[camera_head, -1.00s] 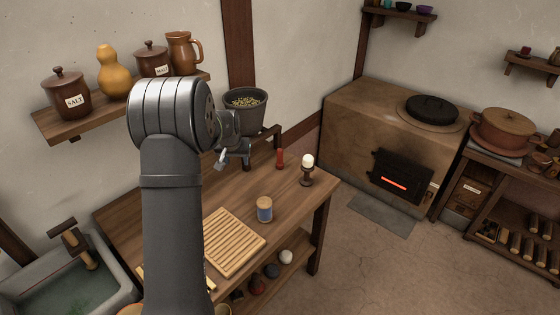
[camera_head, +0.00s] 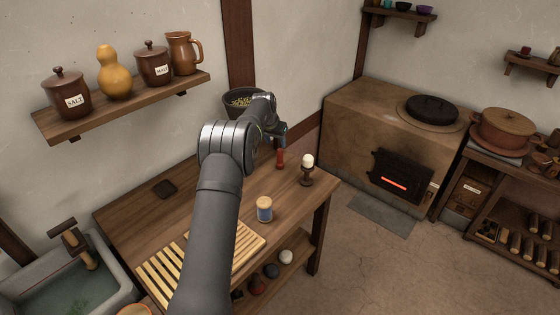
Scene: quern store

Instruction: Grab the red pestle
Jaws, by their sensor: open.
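The red pestle (camera_head: 281,159) stands upright near the back right of the wooden table. My gripper (camera_head: 279,142) is just above the pestle's top in the picture and overlaps its upper end. It is open and holds nothing. The fingers are small and dark here, and I cannot tell whether they touch the pestle or are around it. Part of the pestle's top is hidden by the gripper.
An egg in a dark wooden cup (camera_head: 307,170) stands close to the right of the pestle. A grey pot of grain (camera_head: 238,103) is behind my arm. A small jar (camera_head: 264,209) and a slatted board (camera_head: 249,241) are nearer. The table's right edge is close.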

